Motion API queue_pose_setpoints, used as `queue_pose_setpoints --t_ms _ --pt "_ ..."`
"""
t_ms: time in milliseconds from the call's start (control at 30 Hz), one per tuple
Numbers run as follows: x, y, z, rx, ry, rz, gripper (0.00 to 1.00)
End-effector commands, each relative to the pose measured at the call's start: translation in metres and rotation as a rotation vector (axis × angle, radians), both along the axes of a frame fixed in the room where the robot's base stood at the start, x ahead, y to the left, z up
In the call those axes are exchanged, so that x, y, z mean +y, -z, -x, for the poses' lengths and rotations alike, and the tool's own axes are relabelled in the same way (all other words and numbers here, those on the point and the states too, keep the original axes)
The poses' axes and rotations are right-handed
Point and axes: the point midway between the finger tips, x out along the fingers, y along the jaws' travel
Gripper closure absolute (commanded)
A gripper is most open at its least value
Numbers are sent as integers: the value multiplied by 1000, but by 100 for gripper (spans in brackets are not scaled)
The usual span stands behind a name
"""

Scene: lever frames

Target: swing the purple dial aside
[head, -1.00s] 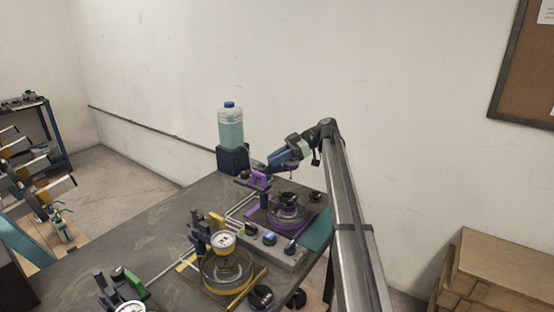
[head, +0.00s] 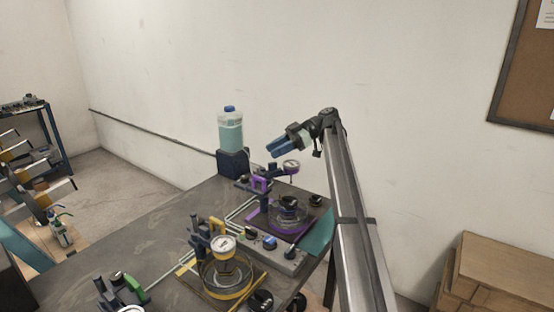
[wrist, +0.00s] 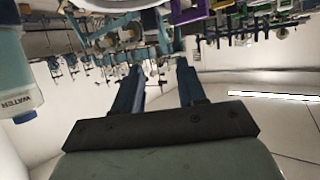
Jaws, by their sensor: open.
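The purple dial (head: 291,167) is a small round gauge with a pale face and purple rim. It stands at the right end of a dark arm running from the purple-handled post (head: 259,184), raised behind the dark knob and clear bowl (head: 290,212) on the purple base. My gripper (head: 276,150) has blue fingers and hangs in the air above and left of the dial, apart from it. In the wrist view my fingers (wrist: 160,75) are spread with nothing between them. A purple part (wrist: 188,12) shows at the top edge there.
A yellow-handled gauge (head: 222,244) stands over a bowl in front. A green-handled station (head: 130,288) is at the lower left. A water bottle (head: 230,130) stands on a dark block behind. A grey switch box (head: 268,250) lies between stations.

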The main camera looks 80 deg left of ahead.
Motion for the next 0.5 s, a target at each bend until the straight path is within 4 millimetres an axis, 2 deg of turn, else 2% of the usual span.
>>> queue_pose_setpoints --t_ms 100,200,333,500 --pt "1 -22 0 0 0 -2 60" --pt "1 -37 0 1 3 -2 60" --pt "0 -47 1 2 6 -3 60" --pt "0 -50 1 1 7 -3 60"
